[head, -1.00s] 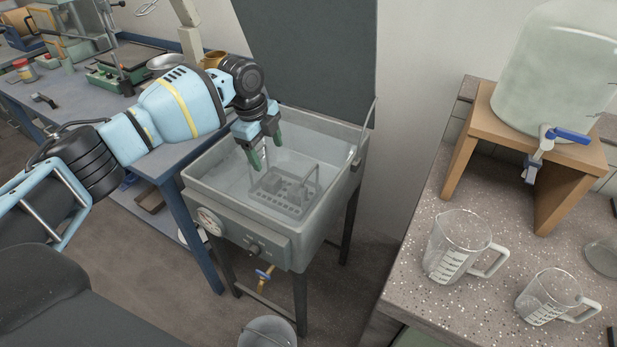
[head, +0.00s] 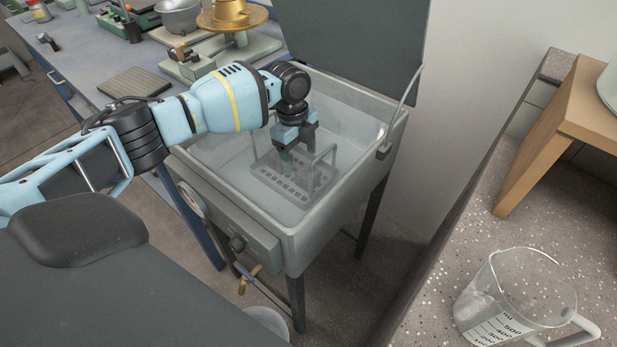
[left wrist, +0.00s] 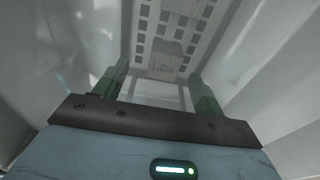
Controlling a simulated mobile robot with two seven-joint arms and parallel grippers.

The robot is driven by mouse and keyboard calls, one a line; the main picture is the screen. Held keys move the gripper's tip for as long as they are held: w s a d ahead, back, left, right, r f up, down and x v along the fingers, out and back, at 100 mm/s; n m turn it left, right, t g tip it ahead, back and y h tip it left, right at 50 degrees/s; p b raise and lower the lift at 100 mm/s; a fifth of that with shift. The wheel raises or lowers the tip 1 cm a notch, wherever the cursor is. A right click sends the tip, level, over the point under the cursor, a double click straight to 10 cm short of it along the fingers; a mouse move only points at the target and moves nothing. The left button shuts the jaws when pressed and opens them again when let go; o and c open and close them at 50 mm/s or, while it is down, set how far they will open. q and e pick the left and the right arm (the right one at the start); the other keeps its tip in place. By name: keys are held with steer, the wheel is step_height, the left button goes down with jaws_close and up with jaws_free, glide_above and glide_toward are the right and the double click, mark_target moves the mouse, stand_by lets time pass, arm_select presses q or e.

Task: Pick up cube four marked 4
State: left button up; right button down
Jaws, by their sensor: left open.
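My right gripper is not in view.
The tank walls rise close around the left gripper, and its raised lid (head: 350,40) stands behind. A blue bench (head: 95,65) with equipment is at the left. A speckled counter (head: 430,290) with a measuring jug (head: 515,290) is at the right.

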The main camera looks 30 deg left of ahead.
mark_target(307, 172)
arm_select(q)
steer(key=shift+d+f, duration=0.1)
steer(key=shift+f, duration=0.45)
steer(key=shift+w+d+f, duration=0.1)
steer(key=shift+f, duration=0.05)
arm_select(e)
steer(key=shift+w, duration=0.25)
arm_select(q)
steer(key=f, duration=0.1)
steer(key=d+f, duration=0.1)
steer(key=f, duration=0.2)
steer(key=shift+w+d+b, duration=0.25)
steer(key=shift+d+b, duration=0.05)
steer(key=shift+b, duration=0.1)
steer(key=shift+f, duration=0.4)
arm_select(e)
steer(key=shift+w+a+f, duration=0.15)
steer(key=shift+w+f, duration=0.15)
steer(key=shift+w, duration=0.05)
